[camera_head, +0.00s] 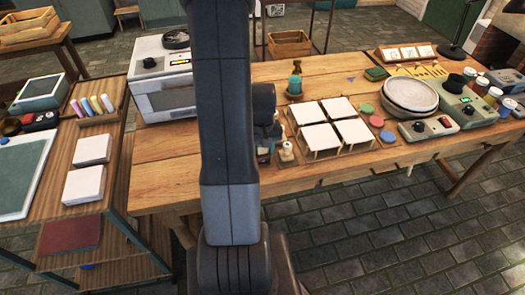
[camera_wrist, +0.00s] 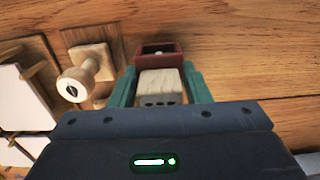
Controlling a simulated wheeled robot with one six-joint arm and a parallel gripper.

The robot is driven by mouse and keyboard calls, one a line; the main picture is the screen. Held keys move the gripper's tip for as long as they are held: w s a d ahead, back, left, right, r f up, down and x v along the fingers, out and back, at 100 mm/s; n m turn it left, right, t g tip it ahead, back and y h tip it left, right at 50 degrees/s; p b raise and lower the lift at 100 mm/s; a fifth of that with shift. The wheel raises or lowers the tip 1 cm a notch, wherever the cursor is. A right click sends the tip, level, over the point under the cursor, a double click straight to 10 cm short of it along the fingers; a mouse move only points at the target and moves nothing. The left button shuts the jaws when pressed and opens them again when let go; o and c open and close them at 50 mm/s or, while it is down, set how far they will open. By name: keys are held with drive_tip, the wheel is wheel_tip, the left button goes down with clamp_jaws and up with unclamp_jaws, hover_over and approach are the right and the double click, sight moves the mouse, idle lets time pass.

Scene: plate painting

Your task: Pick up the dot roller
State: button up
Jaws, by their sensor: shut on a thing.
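In the wrist view, my gripper (camera_wrist: 161,85) has its two teal fingers on either side of a pale block with a row of dark dots, which I take to be the dot roller (camera_wrist: 161,84). The fingers are shut on it. A dark red, box-like piece with a dark recess (camera_wrist: 159,50) shows just beyond the block; I cannot tell whether it is part of the roller or a holder. The lower part of the roller is hidden by my gripper body. In the head view my arm hides most of this spot.
A round-headed wooden tool (camera_wrist: 84,80) stands on a wooden base close to the left finger; it also shows in the head view (camera_head: 287,152). White square tiles in a wooden rack (camera_head: 289,119) lie to the right. A white oven (camera_head: 166,80) stands left of my arm.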

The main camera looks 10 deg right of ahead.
drive_tip(key=shift+r, duration=0.1)
wheel_tip(320, 180, up, 10)
drive_tip(key=shift+f, duration=0.1)
idle(0.3)
drive_tip(key=o, duration=0.3)
drive_tip(key=shift+c, duration=0.8)
drive_tip(key=shift+o, duration=0.4)
